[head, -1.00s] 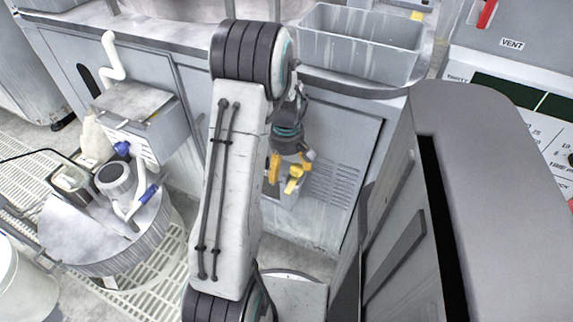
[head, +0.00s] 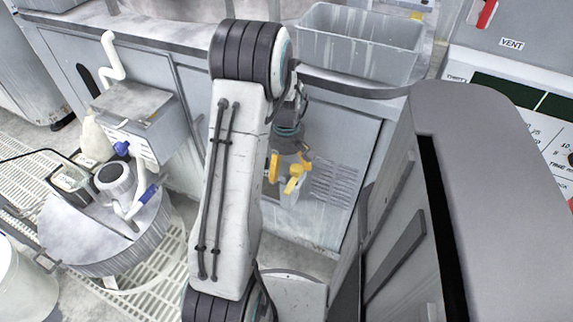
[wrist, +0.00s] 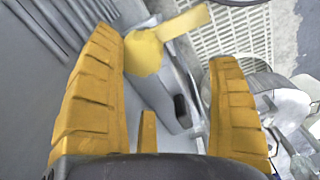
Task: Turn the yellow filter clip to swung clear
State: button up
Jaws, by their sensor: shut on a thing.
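The yellow filter clip (head: 295,178) is on a small grey box (head: 290,197) low on the cabinet front in the head view. In the wrist view the clip (wrist: 146,54) shows a rounded hub with a flat arm pointing to the upper right. My gripper (head: 290,163) is at the clip, its orange fingers on either side. In the wrist view the gripper (wrist: 172,60) has the hub between its fingertips, against the left finger; a gap shows toward the right finger. My arm hides part of the cabinet left of the clip.
A vented cabinet door (head: 335,185) stands behind the clip. A grey bin (head: 360,45) sits on the counter above. A large grey housing (head: 490,180) stands close on the right. A round drum (head: 105,230) and floor grating (head: 160,285) lie left.

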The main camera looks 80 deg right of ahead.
jog(key=shift+w+a+f, duration=0.1)
jog(key=shift+w+a, duration=0.05)
jog(key=shift+w, duration=0.05)
jog(key=shift+s, duration=0.1)
notch_tip(320, 180, up, 9)
jog(key=p, duration=0.6)
jog(key=shift+f+p, duration=0.2)
jog(key=shift+p, duration=0.1)
jog(key=shift+d+r, duration=0.1)
jog(key=shift+d, duration=0.1)
dwell(0.4)
notch_tip(320, 180, up, 12)
dwell(0.7)
dwell(0.6)
